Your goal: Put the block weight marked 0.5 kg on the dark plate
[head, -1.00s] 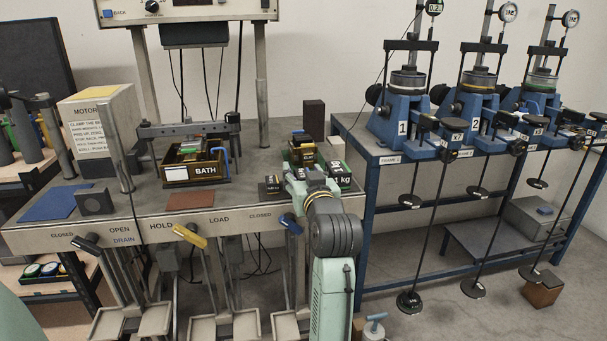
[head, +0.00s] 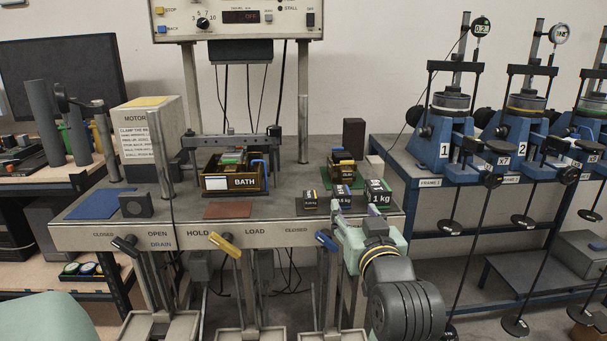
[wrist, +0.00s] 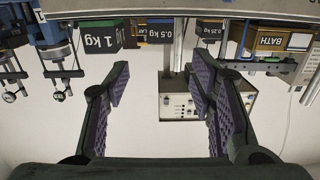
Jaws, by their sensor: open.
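The 0.5 kg block (head: 343,197), with a blue face, stands near the front right edge of the bench, between a smaller 0.25 kg block (head: 309,200) and the green 1 kg block (head: 379,193). My gripper (head: 358,212) is open and empty in front of the blocks, partly overlapping the 0.5 kg and 1 kg ones. In the wrist view, which is upside down, the 0.5 kg block (wrist: 159,33) shows beyond and between my open fingertips (wrist: 162,76), apart from them. I cannot tell for sure which surface is the dark plate.
A tray marked BATH (head: 235,182) stands mid-bench under a crossbar. A small tray of pieces (head: 342,172) and a dark upright block (head: 354,138) are behind the weights. Coloured levers (head: 225,244) project at the bench front. Blue lever frames (head: 445,145) stand at right.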

